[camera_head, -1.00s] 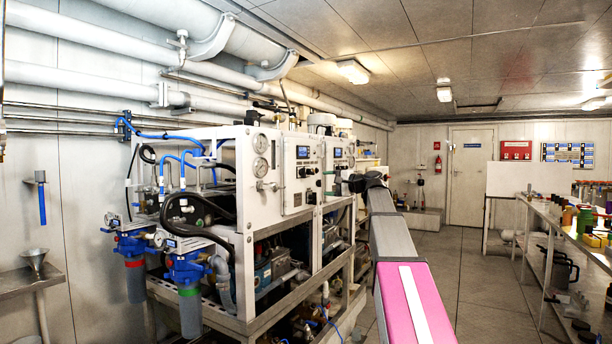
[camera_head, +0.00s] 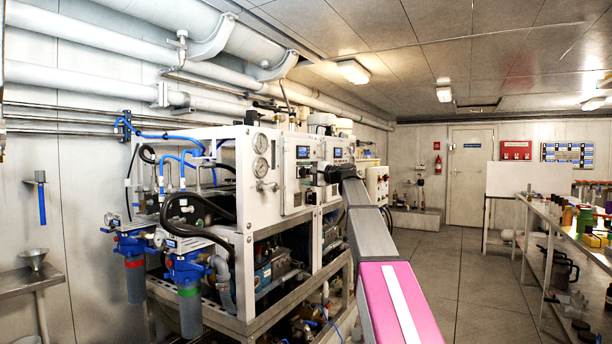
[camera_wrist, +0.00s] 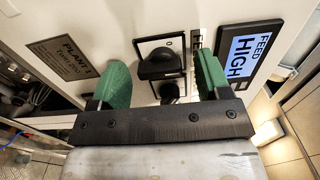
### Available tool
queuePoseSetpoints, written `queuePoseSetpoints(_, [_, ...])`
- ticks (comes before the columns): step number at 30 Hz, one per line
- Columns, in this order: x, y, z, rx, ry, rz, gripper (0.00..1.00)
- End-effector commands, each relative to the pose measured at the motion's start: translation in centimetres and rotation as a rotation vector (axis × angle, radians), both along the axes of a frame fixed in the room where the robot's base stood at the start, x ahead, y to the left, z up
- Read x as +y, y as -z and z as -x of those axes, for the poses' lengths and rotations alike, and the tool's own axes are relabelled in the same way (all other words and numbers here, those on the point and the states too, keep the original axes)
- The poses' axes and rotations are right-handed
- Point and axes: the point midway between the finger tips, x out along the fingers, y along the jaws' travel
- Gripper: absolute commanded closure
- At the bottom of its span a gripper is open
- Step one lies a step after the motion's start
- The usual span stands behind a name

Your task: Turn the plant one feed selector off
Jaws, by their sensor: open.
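In the wrist view a black selector knob (camera_wrist: 158,64) sits on a square plate on the white plant one panel, which has a "PLANT 1" nameplate (camera_wrist: 70,57). A small display (camera_wrist: 250,52) to its right reads "FEED HIGH". My gripper (camera_wrist: 162,76) is open, with one green finger on each side of the selector knob and a visible gap to each. I cannot tell the depth between fingertips and panel. In the head view the plant one panel (camera_head: 299,171) shows at the middle, and my arm's end covers part of the panels' right side.
In the head view, blue filter housings (camera_head: 187,270) stand at the frame's front left. A shelf bench (camera_head: 570,225) is at right, with open floor (camera_head: 470,285) between.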

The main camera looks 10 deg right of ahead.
Motion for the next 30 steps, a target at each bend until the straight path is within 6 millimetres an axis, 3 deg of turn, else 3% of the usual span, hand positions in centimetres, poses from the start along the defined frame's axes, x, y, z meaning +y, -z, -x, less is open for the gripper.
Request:
queuePoseSetpoints(10, [0.33, 0.02, -0.24, 0.0, 0.0, 0.0, 0.3])
queuePoseSetpoints(11, [0.33, 0.02, -0.24, 0.0, 0.0, 0.0, 0.36])
queuePoseSetpoints(15, [0.33, 0.03, -0.23, 0.0, 0.0, 0.0, 0.79])
queuePoseSetpoints(30, [0.32, 0.05, -0.26, -0.079, -0.001, 0.06, 0.79])
